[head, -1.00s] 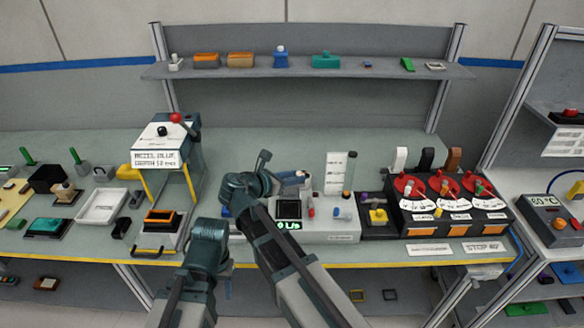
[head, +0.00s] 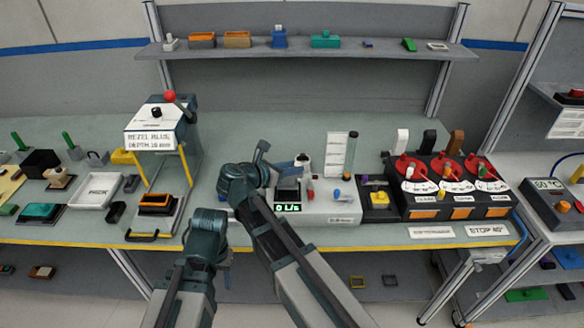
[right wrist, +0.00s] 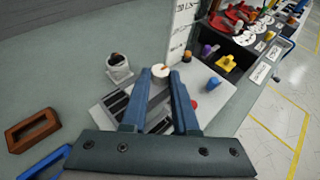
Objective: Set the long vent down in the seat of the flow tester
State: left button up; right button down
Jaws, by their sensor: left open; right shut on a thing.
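The flow tester (head: 330,207) is a pale box on the bench with a green "0 L/s" display and a tall tube. My right gripper (right wrist: 163,74) is shut on the long vent (right wrist: 160,77), whose pale rounded part shows between the fingertips in the right wrist view. The fingers hide much of the vent. The gripper is over the tester's left part, near a dark slatted area (right wrist: 116,104). I cannot tell whether the vent touches the seat. My left gripper (head: 208,216) is open and empty at the bench's front edge, left of the tester.
A white cup (right wrist: 119,68) and a brown frame (right wrist: 32,129) stand on the bench near the tester. A red knob (head: 310,182) and blue knob (head: 337,194) rise from the tester. A dial unit (head: 450,180) stands to the right. A press stand (head: 160,140) stands left.

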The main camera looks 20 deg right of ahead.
aim_at(289, 179)
pick_arm(q)
jog(key=shift+f+b, duration=0.65)
jog(key=shift+f, duration=0.35)
pick_arm(e)
jog(key=shift+f, duration=1)
pick_arm(q)
jog(key=shift+f+b, duration=1.15)
pick_arm(e)
jog(key=shift+f, duration=1.15)
jog(key=c, duration=0.6)
grip_release()
jog(key=shift+r, duration=0.1)
pick_arm(q)
jog(key=shift+r, duration=0.15)
